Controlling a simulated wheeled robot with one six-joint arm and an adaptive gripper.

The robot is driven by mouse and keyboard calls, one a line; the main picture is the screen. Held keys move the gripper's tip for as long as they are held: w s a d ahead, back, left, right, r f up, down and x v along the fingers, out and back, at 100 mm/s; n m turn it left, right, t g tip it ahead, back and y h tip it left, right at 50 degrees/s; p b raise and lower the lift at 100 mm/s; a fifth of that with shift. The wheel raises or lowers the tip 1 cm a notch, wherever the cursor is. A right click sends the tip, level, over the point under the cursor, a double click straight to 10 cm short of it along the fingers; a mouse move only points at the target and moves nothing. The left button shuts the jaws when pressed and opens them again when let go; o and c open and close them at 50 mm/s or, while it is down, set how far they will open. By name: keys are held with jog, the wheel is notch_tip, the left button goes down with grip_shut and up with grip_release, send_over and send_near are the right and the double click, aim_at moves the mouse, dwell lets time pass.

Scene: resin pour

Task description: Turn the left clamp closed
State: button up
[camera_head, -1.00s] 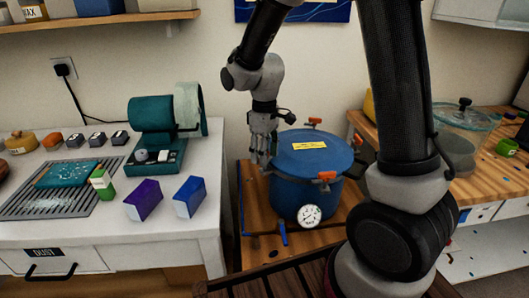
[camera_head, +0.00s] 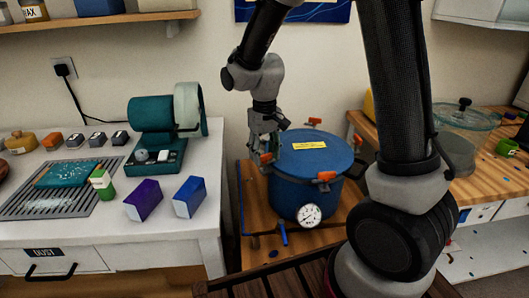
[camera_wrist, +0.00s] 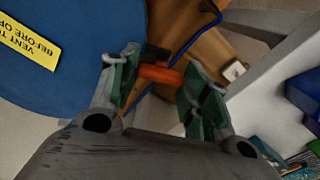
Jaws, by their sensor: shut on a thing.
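The blue pressure pot (camera_head: 305,180) stands on the wooden bench, its blue lid (camera_head: 312,152) on top with a yellow label. My gripper (camera_head: 265,150) is at the left side of the rim, shut on the left clamp (camera_head: 266,157). In the wrist view the left clamp's orange handle (camera_wrist: 160,74) lies between the green-padded fingers. The fingers hide part of the clamp in the head view.
A round gauge (camera_head: 309,216) and a blue-handled valve (camera_head: 283,235) are low on the pot's front. The white table (camera_head: 215,215) with a teal machine (camera_head: 155,135) stands close to the left. A dark slatted surface (camera_head: 275,284) lies in front.

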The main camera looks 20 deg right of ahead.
aim_at(265, 154)
dwell(0.3)
jog(key=o, duration=1)
jog(key=shift+r, duration=0.1)
notch_tip(265, 154, up, 12)
jog(key=shift+f, duration=0.1)
jog(key=s+d+r+t, duration=0.1)
jog(key=s+d+r, duration=0.1)
jog(key=s+d, duration=0.3)
jog(key=s+d+r+m+t, duration=0.1)
jog(key=s+d+r+t, duration=0.1)
jog(key=s+d, duration=0.3)
jog(key=s+d+r+m+t, duration=0.1)
jog(key=s+d, duration=0.4)
jog(key=s, duration=0.6)
jog(key=shift+r, duration=0.8)
